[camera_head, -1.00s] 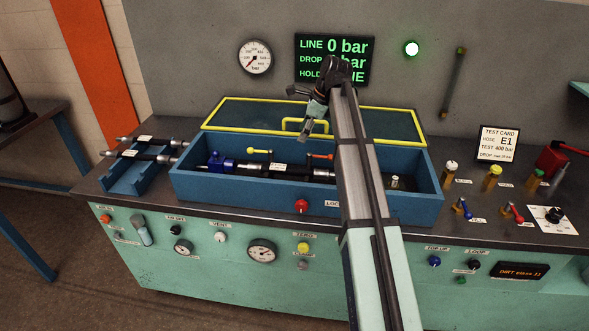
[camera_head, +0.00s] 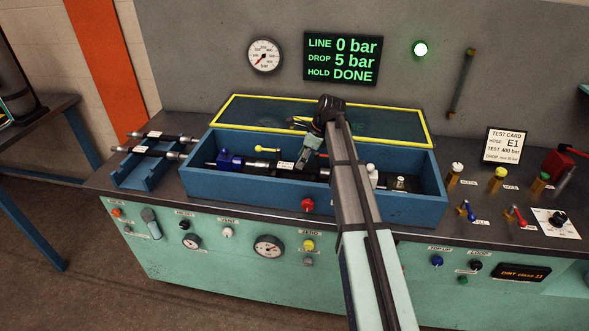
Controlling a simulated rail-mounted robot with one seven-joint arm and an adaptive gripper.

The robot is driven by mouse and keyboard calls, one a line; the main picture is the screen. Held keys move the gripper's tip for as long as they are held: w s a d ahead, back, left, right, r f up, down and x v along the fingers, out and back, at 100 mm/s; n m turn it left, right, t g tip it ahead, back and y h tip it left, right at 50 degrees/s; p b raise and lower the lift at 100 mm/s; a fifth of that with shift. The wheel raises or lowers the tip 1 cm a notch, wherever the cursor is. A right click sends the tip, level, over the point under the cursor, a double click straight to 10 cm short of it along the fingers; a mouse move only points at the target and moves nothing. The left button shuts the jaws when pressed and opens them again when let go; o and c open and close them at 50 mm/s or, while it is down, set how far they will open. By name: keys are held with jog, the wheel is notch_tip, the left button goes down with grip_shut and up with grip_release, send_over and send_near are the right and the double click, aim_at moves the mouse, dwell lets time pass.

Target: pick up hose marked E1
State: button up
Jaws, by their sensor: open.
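A black hose (camera_head: 262,167) with a pale label lies along the inside of the blue test box (camera_head: 215,190). Its label is too small to read. A blue fitting (camera_head: 229,160) is at the hose's left end; my arm hides much of its right part. Two more dark hoses with labels, a rear one (camera_head: 155,137) and a front one (camera_head: 150,152), lie on the blue rack (camera_head: 140,180) at the left; their marks are unreadable too. My gripper (camera_head: 304,164) is open and points down over the boxed hose, just right of its label. Contact cannot be told.
The box's yellow-edged lid (camera_head: 385,124) stands open behind. The display (camera_head: 343,59) reads LINE 0 bar, DROP 5 bar, HOLD DONE. Valves, including a red-handled one (camera_head: 516,217), stand on the right. A yellow handle (camera_head: 266,149) rises inside the box.

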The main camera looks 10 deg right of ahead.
aim_at(295, 170)
jog(key=shift+p+x, duration=1.05)
jog(key=shift+x, duration=1.55)
jog(key=shift+a+r, duration=0.1)
grip_shut()
